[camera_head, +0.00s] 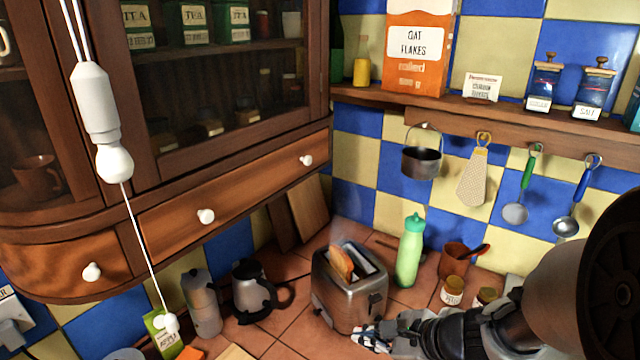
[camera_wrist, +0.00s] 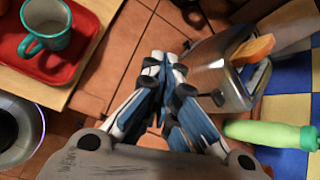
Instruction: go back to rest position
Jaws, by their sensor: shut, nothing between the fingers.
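My gripper (camera_wrist: 165,62) is shut and empty in the wrist view, its fingertips together above the tiled counter. In the head view my gripper (camera_head: 362,336) is low in the picture, in front of the toaster, and my arm reaches in from the right. The metal toaster (camera_head: 348,292) has a slice of bread (camera_head: 341,263) sticking up from one slot. In the wrist view the toaster (camera_wrist: 208,75) is just right of my fingers. I cannot tell whether they touch it.
A green bottle (camera_head: 409,250) stands right of the toaster, with jars (camera_head: 452,290) near my arm. A kettle (camera_head: 250,290) and moka pot (camera_head: 202,302) stand left. A red tray (camera_wrist: 75,72) holds a teal mug (camera_wrist: 47,27). A wooden cabinet (camera_head: 232,190) overhangs the counter.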

